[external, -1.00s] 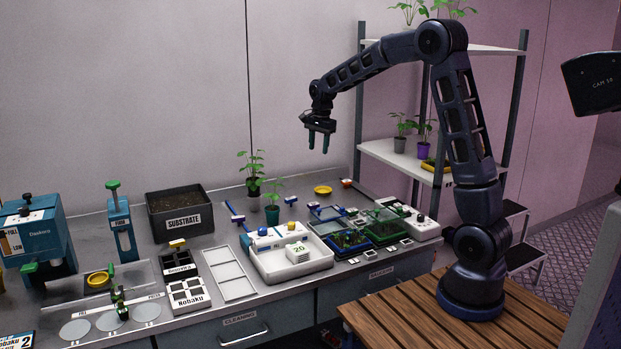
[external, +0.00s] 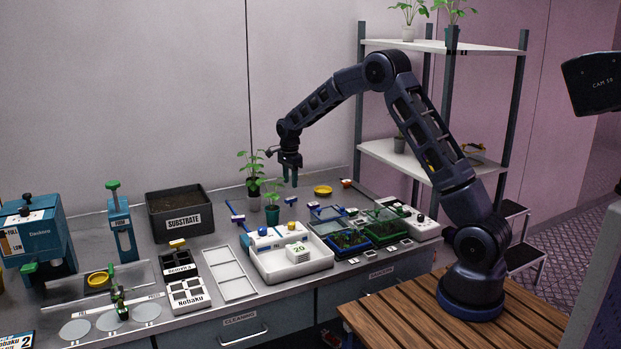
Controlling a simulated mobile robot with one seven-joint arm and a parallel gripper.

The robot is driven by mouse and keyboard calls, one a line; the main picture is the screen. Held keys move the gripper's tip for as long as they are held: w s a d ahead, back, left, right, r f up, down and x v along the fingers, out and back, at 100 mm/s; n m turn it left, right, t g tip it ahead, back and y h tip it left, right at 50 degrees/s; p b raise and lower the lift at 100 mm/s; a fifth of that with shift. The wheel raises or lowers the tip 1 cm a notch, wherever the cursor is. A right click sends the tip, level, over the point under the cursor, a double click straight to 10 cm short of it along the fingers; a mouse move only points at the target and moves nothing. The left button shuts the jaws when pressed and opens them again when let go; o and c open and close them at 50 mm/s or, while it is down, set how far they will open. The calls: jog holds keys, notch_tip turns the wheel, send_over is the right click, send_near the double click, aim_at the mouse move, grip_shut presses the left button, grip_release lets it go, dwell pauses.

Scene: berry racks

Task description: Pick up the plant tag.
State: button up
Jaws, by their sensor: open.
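My gripper (external: 290,180) is open and empty, pointing down above the back of the metal bench, just right of the potted seedlings. I cannot pick out the plant tag with certainty. A small blue-and-white piece (external: 291,200) lies on the bench just below my gripper, too small to identify. Another blue piece (external: 237,218) lies left of the seedlings.
A yellow dish (external: 323,190) sits to the right. A white tray (external: 292,272) and blue and green seedling trays are in front. A shelf rack (external: 440,47) stands behind the arm.

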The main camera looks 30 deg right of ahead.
aim_at(291, 198)
notch_tip(291, 198, down, 7)
jog(key=shift+s+f, duration=0.15)
grip_shut()
dwell(0.5)
